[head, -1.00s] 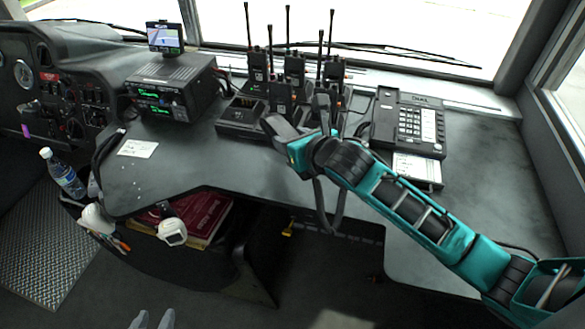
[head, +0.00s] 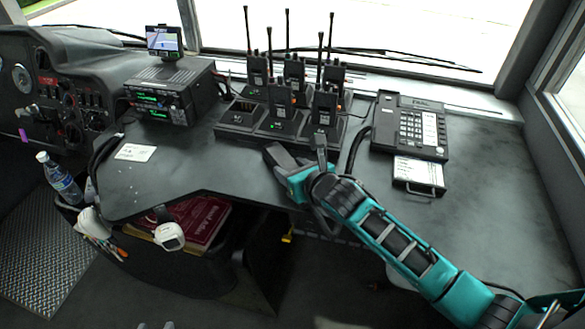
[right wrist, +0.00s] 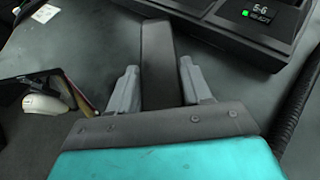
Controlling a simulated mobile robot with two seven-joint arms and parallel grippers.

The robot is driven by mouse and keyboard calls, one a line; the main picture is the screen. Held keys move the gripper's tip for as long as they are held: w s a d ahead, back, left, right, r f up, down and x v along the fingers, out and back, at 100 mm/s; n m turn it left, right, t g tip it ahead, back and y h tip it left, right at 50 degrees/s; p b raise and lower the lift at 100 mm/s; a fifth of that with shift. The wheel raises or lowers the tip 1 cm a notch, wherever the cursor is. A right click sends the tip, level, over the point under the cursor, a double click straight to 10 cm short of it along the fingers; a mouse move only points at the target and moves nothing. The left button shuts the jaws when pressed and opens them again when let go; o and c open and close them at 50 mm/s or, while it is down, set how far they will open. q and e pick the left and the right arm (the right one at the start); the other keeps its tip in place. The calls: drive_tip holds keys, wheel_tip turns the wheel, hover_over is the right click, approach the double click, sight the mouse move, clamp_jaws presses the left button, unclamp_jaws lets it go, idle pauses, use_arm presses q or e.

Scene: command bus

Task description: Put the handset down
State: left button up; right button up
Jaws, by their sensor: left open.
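The dark grey handset (head: 281,157) is in my right gripper (head: 308,163), above the desk's front edge and in front of the radio charger. In the right wrist view the handset (right wrist: 157,65) is a long bar between the two light grey fingers of my right gripper (right wrist: 160,78), with its far end sticking out past them. A dark cord loops down below the gripper. The desk phone (head: 411,126) stands to the right; its left side looks like a bare cradle. My left gripper (head: 155,326) shows only as fingertips, apart, at the bottom edge.
A charger (head: 238,130) with several upright antenna radios stands behind the right gripper; its front-left slot is empty. A radio set (head: 168,95) with a small screen is further left. The desk (head: 478,175) right of the phone is clear. A bottle (head: 62,180) stands at left.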

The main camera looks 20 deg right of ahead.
drive_tip(key=o, duration=0.5)
drive_tip(key=shift+c, duration=0.2)
drive_tip(key=shift+r, duration=0.2)
drive_tip(key=p+v, duration=0.1)
drive_tip(key=v, duration=1)
drive_tip(key=shift+d+p, duration=0.1)
drive_tip(key=shift+p, duration=0.3)
drive_tip(key=shift+s+r, duration=0.2)
drive_tip(key=shift+s, duration=0.25)
